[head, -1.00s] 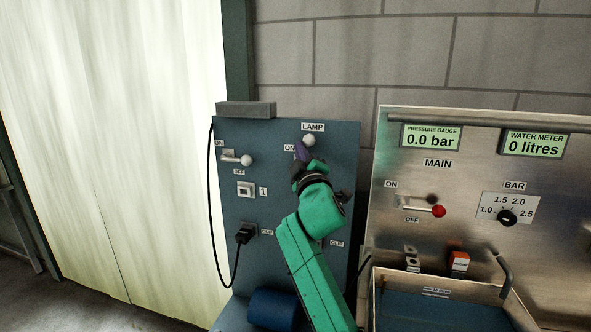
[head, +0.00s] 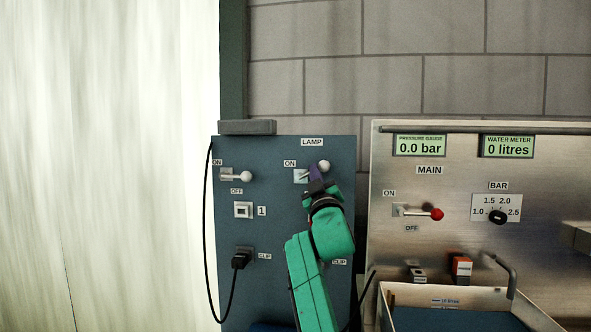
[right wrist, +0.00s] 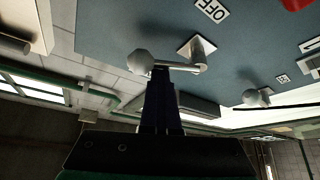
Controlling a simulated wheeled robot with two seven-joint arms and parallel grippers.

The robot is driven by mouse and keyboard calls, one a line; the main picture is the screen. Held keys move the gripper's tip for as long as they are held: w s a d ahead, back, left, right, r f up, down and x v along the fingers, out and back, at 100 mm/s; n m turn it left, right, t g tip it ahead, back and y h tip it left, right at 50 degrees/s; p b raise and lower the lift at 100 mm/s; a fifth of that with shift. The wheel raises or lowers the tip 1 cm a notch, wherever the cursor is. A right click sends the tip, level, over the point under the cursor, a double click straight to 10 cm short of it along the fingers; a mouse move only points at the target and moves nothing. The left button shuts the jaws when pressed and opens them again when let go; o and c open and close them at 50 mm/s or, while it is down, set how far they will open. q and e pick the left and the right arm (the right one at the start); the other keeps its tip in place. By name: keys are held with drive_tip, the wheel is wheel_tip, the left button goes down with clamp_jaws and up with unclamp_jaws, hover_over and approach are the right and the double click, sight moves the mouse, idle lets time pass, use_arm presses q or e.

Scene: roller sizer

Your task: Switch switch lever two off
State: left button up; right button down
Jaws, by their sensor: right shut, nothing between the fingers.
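The right switch lever (head: 324,166) on the blue panel, under the LAMP label, has a white ball and points right and slightly up from its plate (head: 301,177). Its ON label shows; its OFF label (right wrist: 212,10) shows in the right wrist view. My right gripper (head: 316,173) is shut and empty, its dark fingertips at the lever just below the ball. In the right wrist view the fingertips (right wrist: 160,72) overlap the lever's rod (right wrist: 177,67) beside the ball (right wrist: 143,62); I cannot tell if they touch. My arm hides the panel below this lever. My left gripper is out of view.
The left lever (head: 246,176), above the label 1 (head: 262,211), also has a white ball and points right. A black plug (head: 241,259) and cable hang below. A steel panel (head: 455,250) with a red-ball MAIN lever (head: 437,214) stands at right.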

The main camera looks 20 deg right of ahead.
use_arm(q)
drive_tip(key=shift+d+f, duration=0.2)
use_arm(e)
drive_tip(key=shift+d+f, duration=0.2)
drive_tip(key=shift+f, duration=0.05)
use_arm(q)
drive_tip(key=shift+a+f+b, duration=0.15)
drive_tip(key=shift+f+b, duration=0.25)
drive_tip(key=shift+b, duration=0.15)
use_arm(e)
drive_tip(key=shift+s+d+f, duration=0.1)
drive_tip(key=shift+f, duration=0.45)
